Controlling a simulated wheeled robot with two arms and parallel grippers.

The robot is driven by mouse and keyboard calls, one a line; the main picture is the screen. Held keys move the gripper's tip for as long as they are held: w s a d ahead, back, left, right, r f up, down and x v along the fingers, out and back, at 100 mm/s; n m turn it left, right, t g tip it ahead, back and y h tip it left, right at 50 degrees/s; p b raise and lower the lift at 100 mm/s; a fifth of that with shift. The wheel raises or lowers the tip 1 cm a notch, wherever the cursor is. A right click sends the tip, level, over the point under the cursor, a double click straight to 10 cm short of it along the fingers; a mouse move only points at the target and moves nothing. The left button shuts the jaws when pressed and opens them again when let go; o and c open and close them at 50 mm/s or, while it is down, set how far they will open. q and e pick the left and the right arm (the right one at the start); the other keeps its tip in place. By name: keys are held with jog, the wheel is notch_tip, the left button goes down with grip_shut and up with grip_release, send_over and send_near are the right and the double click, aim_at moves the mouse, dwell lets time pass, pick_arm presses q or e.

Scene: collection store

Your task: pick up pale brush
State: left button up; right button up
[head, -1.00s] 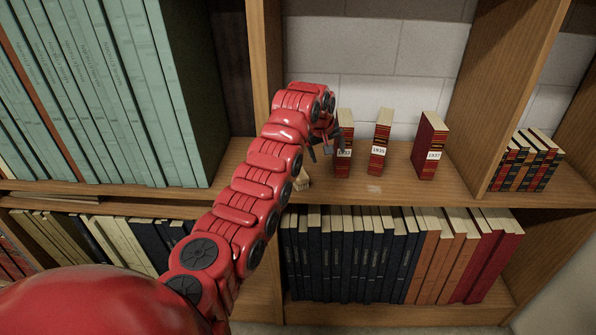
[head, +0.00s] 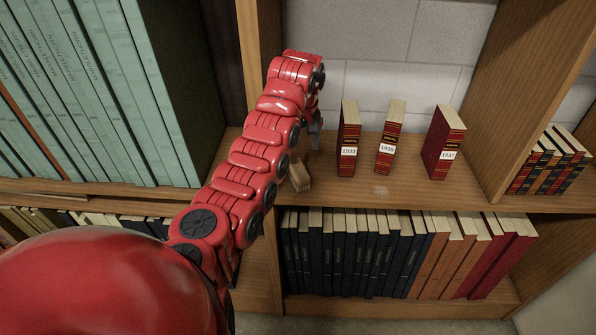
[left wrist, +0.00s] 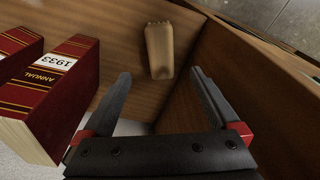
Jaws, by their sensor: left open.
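The pale brush (head: 300,177) lies on the middle shelf near the left upright, partly behind my left arm in the head view. In the left wrist view the brush (left wrist: 159,50) is a tan block with a ridged end, lying on the shelf board beyond the fingertips. My left gripper (head: 314,140) is above the shelf, farther back than the brush. In the left wrist view the left gripper (left wrist: 160,80) is open and empty, its fingers apart on either side of the line to the brush. My right gripper is not in view.
Red books labelled 1933 (head: 348,140), 1935 (head: 389,137) and 1937 (head: 443,143) stand upright on the shelf (head: 400,192) right of the brush. The wooden upright (head: 262,60) is close on the left.

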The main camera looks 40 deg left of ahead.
aim_at(298, 168)
pick_arm(q)
jog(key=f, duration=0.5)
jog(key=shift+w+a+f, duration=0.15)
jog(key=shift+a+f, duration=0.05)
jog(key=shift+a, duration=0.15)
jog(key=shift+f+p, duration=0.25)
jog(key=shift+p, duration=0.1)
jog(key=shift+a+f+p, duration=0.15)
jog(key=shift+f+p, duration=0.05)
jog(key=shift+p, duration=0.1)
jog(key=f, duration=0.1)
jog(key=f+p, duration=0.2)
jog(key=shift+w+a+f, duration=0.25)
jog(key=shift+w, duration=0.05)
jog(key=shift+f, duration=0.55)
jog(key=shift+c, duration=0.2)
jog(key=c, duration=1.5)
